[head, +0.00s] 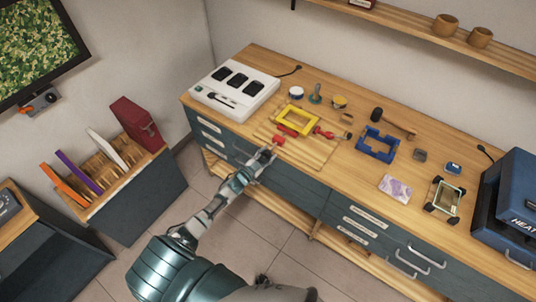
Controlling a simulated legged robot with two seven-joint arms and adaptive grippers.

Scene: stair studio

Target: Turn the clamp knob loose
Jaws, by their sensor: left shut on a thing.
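A yellow clamp frame (313,124) with red parts lies on a wooden board (310,153) at the bench's front edge. A red knob (278,141) sits on the near side of the clamp. My left gripper (271,148) reaches in from the front left and is shut on the red knob; its fingertips are small in the view and partly hide the contact. Another red piece (325,133) lies to the right of the yellow frame. My right gripper is not in view.
On the bench, a white charger station (262,88) stands left. A blue frame (366,150), a mallet (394,124) and a glass box (444,198) lie right of the clamp. A blue heat unit (519,205) stands at the far right. Drawer handles (427,257) stick out of the front.

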